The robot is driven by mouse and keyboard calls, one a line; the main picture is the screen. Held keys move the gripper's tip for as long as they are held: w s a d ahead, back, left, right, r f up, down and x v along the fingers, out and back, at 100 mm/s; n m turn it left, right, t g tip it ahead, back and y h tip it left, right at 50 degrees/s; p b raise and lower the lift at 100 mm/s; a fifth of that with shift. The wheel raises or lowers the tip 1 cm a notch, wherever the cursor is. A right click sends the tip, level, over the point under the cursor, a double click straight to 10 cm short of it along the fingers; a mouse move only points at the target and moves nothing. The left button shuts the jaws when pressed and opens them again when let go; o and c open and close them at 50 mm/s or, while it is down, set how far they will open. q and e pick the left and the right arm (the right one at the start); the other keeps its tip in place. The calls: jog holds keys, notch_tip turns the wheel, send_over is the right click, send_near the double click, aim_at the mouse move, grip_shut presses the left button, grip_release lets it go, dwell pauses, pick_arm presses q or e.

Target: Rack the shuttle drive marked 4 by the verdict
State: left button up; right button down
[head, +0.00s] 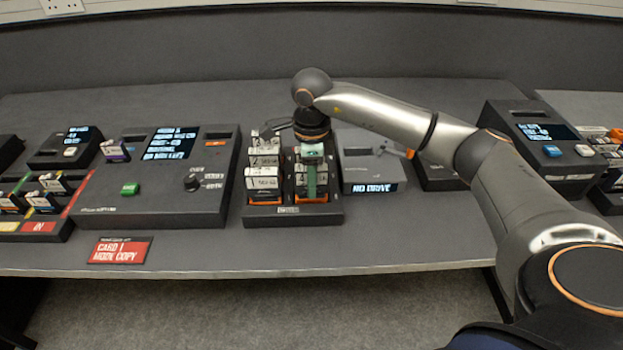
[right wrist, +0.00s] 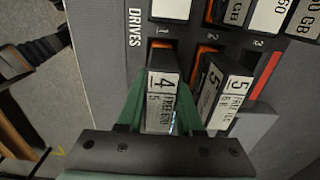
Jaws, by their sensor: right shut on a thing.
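My right gripper (head: 311,172) reaches down over the right column of the black drive rack (head: 290,216). In the right wrist view its green fingers (right wrist: 165,112) are shut on the drive marked 4 (right wrist: 161,88), one on each side. The drive has a white label and lies in line with the position marked 1 and its orange strip. I cannot tell how deep it sits in the rack. A drive marked 5 (right wrist: 228,88) is right beside it. In the head view the fingers and wrist hide much of this column. My left gripper is not in view.
Left of the held drive is a column with drives marked 2 (head: 264,161) and 1 (head: 262,183). A grey dock (head: 366,164) reading NO DRIVE stands just right of the rack. A black console (head: 155,190) stands left. A red CARD 1 MODE COPY sign (head: 120,250) is in front.

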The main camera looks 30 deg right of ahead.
jog(key=shift+f, duration=0.1)
dwell(0.3)
jog(key=shift+c, duration=2.4)
grip_release()
jog(key=shift+o, duration=0.3)
jog(key=shift+o, duration=1.3)
jog(key=shift+r+p, duration=2.75)
jog(key=shift+r, duration=1.05)
jog(key=shift+f, duration=0.1)
